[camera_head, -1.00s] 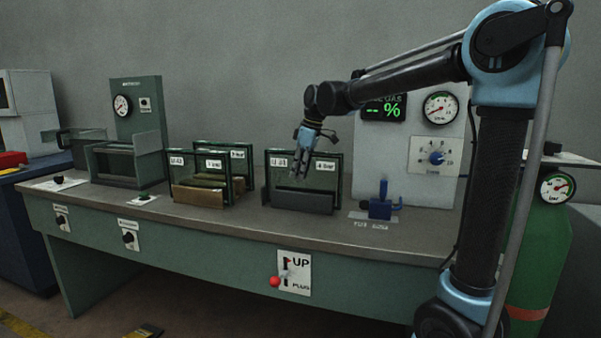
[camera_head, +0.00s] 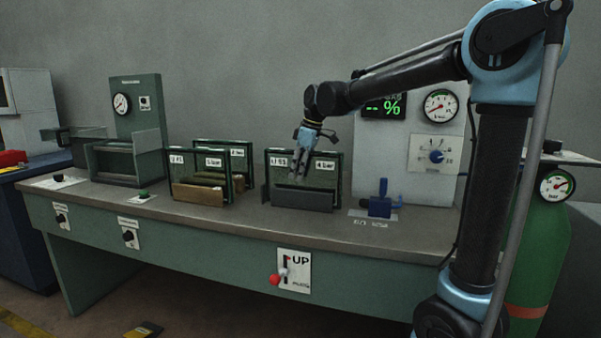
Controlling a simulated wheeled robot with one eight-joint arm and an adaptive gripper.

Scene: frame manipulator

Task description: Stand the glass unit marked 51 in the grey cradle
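A glass unit (camera_head: 328,179) with a dark frame stands upright in the dark grey cradle (camera_head: 303,199) at the middle of the bench. Its left label looks like U 51, but the print is blurred, and its right label seems to read 4 bar. My gripper (camera_head: 303,164) points down at the upper edge of this unit, left of its middle. The fingers are small and overlap the glass, so I cannot tell whether they grip it. Two more glass units, a front one (camera_head: 198,173) and one behind it (camera_head: 240,153), stand to the left in tan cradles (camera_head: 198,195).
A green press-like station (camera_head: 140,120) stands at the back left. A blue valve (camera_head: 380,203) stands right of the grey cradle, before a gauge panel (camera_head: 408,185). A red-knobbed lever (camera_head: 275,280) marked UP is on the bench front. A green cylinder (camera_head: 540,250) stands at right.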

